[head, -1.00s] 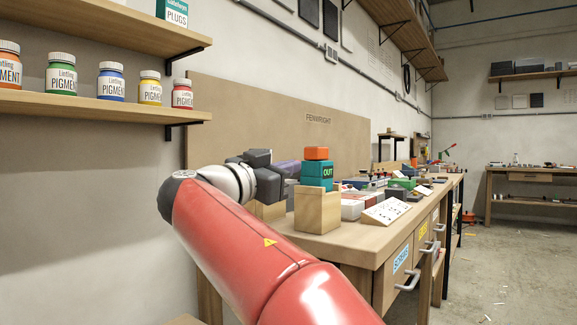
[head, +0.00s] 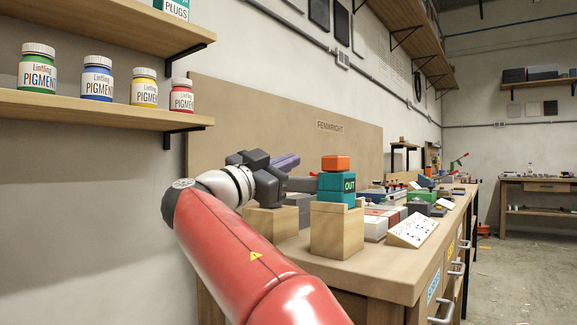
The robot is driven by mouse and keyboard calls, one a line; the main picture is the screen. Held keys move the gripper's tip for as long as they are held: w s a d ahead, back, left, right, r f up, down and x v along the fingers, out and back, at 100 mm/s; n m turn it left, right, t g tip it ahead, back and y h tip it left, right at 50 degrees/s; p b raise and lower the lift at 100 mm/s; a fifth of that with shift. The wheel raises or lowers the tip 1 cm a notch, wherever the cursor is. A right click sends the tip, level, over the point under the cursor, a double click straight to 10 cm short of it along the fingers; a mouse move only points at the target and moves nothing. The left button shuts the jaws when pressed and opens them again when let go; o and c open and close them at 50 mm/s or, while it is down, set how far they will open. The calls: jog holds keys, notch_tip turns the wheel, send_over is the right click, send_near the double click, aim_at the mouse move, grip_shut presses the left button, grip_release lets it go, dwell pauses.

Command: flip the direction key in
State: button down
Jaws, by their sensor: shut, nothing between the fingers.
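A teal block (head: 332,189) with a dark label reading "OUT" stands on a wooden block (head: 336,232) near the bench's front left. An orange cap-like piece (head: 335,163) sits on top of the teal block. I cannot tell which of these parts is the direction key. My gripper (head: 302,184) is shut, with nothing seen in it. It points right, just left of the teal block, and I cannot tell whether it touches it. A purple piece (head: 284,162) shows just above and behind the gripper; how it is fixed is hidden.
A white sloped panel (head: 412,231) and several boxes stand farther right on the bench (head: 375,276). A brown backboard (head: 300,135) rises behind. A wall shelf (head: 110,107) with pigment jars is at upper left. Open floor (head: 510,265) lies to the right.

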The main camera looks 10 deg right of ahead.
jog(key=p+x, duration=0.2)
jog(key=x, duration=0.6)
jog(key=f, duration=0.1)
jog(key=a+f, duration=0.1)
jog(key=w+f, duration=0.1)
jog(key=shift+a+f+b, duration=0.15)
jog(key=shift+f+b, duration=0.15)
jog(key=shift+f, duration=0.05)
jog(key=s+a+f+n+b, duration=0.1)
jog(key=s+a+f+b, duration=0.2)
jog(key=a, duration=0.3)
jog(key=shift+s+t, duration=0.3)
jog(key=shift+s, duration=0.4)
jog(key=shift+s, duration=0.1)
